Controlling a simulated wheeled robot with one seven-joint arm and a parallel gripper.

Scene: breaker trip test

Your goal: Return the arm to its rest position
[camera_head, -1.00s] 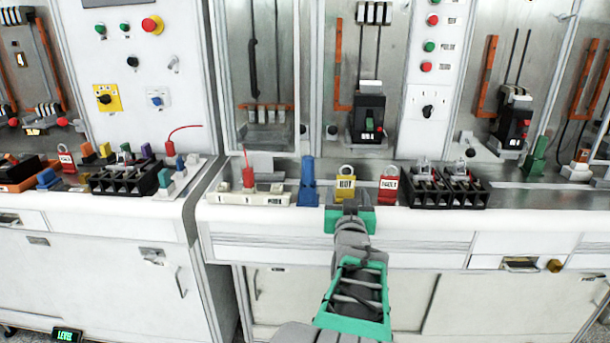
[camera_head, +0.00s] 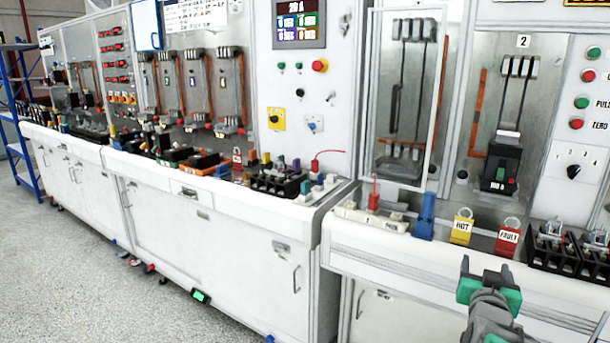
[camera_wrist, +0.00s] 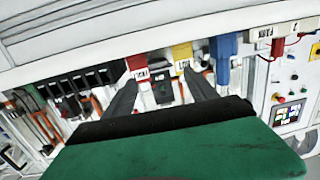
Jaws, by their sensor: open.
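My gripper (camera_head: 486,272) is at the lower right in the head view, in front of the bench's front edge, with its green-padded end pointing at the bench. Its jaws are open, and the wrist view shows the two dark fingers (camera_wrist: 162,82) apart with nothing between them. The yellow HOT padlock tag (camera_head: 462,230) and red FAULT padlock tag (camera_head: 508,240) stand on the bench beyond it. In the wrist view, which looks upside down, the red tag (camera_wrist: 140,66) and yellow tag (camera_wrist: 182,56) appear beyond the fingertips.
A blue block (camera_head: 425,217) and a white strip with a red probe (camera_head: 373,220) stand left of the tags. Black terminal blocks (camera_head: 548,248) sit to the right. Breaker panels (camera_head: 500,165) rise behind. Grey floor (camera_head: 120,290) at left is mostly clear.

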